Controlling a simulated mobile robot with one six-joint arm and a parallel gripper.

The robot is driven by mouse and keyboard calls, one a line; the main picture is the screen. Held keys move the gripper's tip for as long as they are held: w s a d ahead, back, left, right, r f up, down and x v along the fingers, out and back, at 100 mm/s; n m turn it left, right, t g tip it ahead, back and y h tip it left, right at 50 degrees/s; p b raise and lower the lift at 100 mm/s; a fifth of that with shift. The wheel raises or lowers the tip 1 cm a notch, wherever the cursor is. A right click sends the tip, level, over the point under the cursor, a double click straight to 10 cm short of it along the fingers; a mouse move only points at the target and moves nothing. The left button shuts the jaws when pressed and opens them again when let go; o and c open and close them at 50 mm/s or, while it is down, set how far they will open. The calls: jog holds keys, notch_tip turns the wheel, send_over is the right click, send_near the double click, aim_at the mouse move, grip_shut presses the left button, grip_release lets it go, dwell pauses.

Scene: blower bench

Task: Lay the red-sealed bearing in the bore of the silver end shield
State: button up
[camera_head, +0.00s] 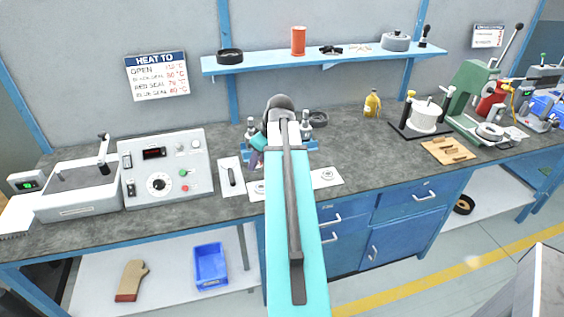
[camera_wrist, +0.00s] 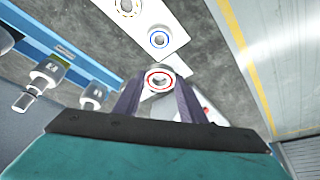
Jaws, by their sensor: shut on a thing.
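The red-sealed bearing (camera_wrist: 159,79), a small silver ring with a red seal, is between the fingertips of my gripper (camera_wrist: 157,88) in the wrist view. My gripper is shut on it, over a white card and the grey bench. In the head view my arm hides most of the gripper; only part shows left of the arm (camera_head: 255,159), and the bearing is not visible there. A silver round housing (camera_head: 423,116) stands on a dark base at the bench's right; I cannot tell whether it is the silver end shield. Its bore is not clear.
A blue-sealed bearing (camera_wrist: 159,39) and another bearing (camera_wrist: 127,6) lie on the white strip. A blue fixture (camera_wrist: 62,50) with silver posts stands beside it. A green press (camera_head: 470,90) and yellow bottle (camera_head: 372,103) stand right; a control box (camera_head: 164,168) stands left.

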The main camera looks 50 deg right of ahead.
jog(key=w+a+r, duration=0.2)
jog(key=w+a, duration=0.4)
jog(key=a, duration=0.4)
jog(key=w+a+r, duration=0.3)
jog(key=w+a, duration=0.2)
jog(key=a, duration=0.5)
jog(key=w+a+r, duration=0.1)
jog(key=a+r, duration=0.1)
jog(key=a, duration=0.9)
jog(key=w+a+r, duration=0.2)
jog(key=a, duration=1)
jog(key=shift+a+r+m, duration=0.2)
jog(key=shift+a+m, duration=0.05)
jog(key=shift+m, duration=0.15)
jog(key=shift+d, duration=0.1)
